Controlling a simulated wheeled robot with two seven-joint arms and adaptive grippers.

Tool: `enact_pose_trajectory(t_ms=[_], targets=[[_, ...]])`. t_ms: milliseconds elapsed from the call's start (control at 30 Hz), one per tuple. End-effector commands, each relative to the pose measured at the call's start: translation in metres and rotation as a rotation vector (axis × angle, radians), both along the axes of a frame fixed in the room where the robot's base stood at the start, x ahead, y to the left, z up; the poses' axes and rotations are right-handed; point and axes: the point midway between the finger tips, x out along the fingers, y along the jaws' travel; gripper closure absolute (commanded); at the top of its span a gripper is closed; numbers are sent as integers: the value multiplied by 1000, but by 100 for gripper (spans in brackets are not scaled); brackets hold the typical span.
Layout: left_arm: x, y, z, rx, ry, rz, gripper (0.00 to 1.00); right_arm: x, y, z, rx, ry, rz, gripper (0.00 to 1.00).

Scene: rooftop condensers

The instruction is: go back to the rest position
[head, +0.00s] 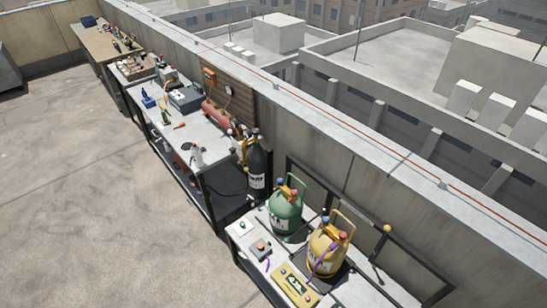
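Neither of my grippers shows in the head view, and no part of my arms can be made out. On the near bench (243,240) stand a green gas cylinder (284,214) and a yellow gas cylinder (325,250), both upright. A yellow device with a display (295,287) and a small grey box (261,248) lie on the same bench in front of them. A dark cylinder (257,170) stands upright between this bench and the one farther back.
Several benches line the parapet (330,130). The middle bench (196,132) holds a red tank (217,113), a grey case (185,98) and small tools. A farther bench (97,43) stands at the upper left. The concrete floor (80,190) to the left is clear.

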Motion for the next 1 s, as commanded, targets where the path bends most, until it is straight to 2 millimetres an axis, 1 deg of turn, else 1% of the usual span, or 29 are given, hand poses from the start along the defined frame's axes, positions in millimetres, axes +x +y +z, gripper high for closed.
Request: enact_pose_trajectory(t_ms=[33,67,100,167,200,267,300,367,400,467,500,567,600,667,700,733,867,1000], targets=[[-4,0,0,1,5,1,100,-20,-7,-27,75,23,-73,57],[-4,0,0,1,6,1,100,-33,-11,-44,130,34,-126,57],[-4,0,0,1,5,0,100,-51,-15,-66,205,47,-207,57],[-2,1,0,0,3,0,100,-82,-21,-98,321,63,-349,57],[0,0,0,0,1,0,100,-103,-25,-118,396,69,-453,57],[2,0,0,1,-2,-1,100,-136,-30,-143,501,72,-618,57],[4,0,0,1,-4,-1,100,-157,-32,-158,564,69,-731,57],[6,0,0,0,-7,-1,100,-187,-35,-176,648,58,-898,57],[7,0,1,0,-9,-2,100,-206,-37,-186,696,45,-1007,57],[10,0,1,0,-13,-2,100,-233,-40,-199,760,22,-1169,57],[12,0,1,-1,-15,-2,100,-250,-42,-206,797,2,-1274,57],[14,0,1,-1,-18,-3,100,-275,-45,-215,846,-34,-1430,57],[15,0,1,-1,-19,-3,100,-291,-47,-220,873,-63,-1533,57],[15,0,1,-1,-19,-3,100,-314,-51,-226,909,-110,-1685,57],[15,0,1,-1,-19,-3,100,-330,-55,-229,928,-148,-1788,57],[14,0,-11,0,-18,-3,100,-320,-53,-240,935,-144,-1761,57],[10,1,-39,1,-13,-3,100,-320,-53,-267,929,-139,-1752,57],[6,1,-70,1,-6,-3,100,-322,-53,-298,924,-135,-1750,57]])
